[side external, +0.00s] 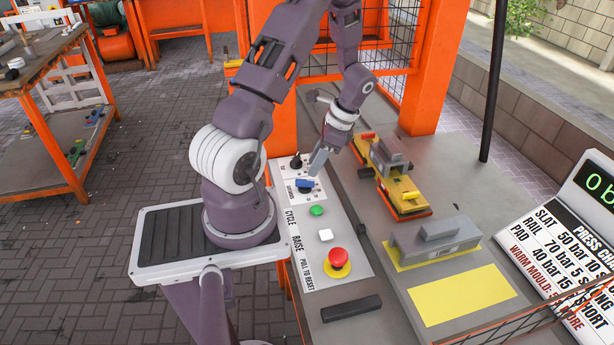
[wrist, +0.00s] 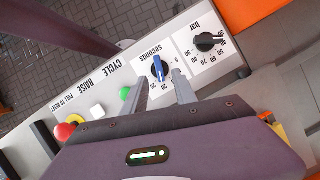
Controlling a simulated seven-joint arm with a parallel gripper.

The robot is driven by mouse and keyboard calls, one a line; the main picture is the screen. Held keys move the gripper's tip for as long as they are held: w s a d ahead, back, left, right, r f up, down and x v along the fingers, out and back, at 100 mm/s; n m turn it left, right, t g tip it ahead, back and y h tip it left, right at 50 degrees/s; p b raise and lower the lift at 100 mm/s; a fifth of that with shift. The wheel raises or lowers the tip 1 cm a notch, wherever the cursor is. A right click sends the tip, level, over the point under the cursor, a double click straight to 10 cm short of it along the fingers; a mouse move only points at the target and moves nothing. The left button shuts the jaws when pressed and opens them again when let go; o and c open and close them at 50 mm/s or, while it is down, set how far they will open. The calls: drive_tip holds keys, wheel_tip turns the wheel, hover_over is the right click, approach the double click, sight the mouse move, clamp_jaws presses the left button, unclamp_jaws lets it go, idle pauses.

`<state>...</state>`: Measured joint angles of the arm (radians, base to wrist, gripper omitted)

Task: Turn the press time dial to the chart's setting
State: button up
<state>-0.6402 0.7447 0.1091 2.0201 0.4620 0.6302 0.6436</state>
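The press time dial is a blue knob (side external: 305,183) on the white control panel, marked "seconds" in the wrist view (wrist: 160,68). Its numbers are small and I cannot tell its setting. My gripper (side external: 318,160) is just above and beside the knob. In the wrist view my gripper (wrist: 162,74) is open, its fingertips apart on either side of the blue knob's line, with nothing held; contact cannot be told.
A black "bar" dial (wrist: 208,41) sits beside the blue one. A green button (side external: 317,210), white button (side external: 325,235) and red stop button (side external: 338,258) line the panel. A yellow mould (side external: 395,185) and grey block (side external: 436,238) stand to the right.

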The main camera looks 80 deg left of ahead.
sight(305, 180)
drive_tip(key=x, duration=0.5)
drive_tip(key=shift+s+f, duration=0.15)
drive_tip(key=shift+f, duration=0.15)
clamp_jaws()
drive_tip(key=shift+n, duration=0.3)
drive_tip(key=n+h, duration=0.1)
drive_tip(key=n, duration=0.2)
drive_tip(key=shift+a, duration=0.15)
drive_tip(key=shift+n+h, duration=0.8)
drive_tip(key=shift+n, duration=1)
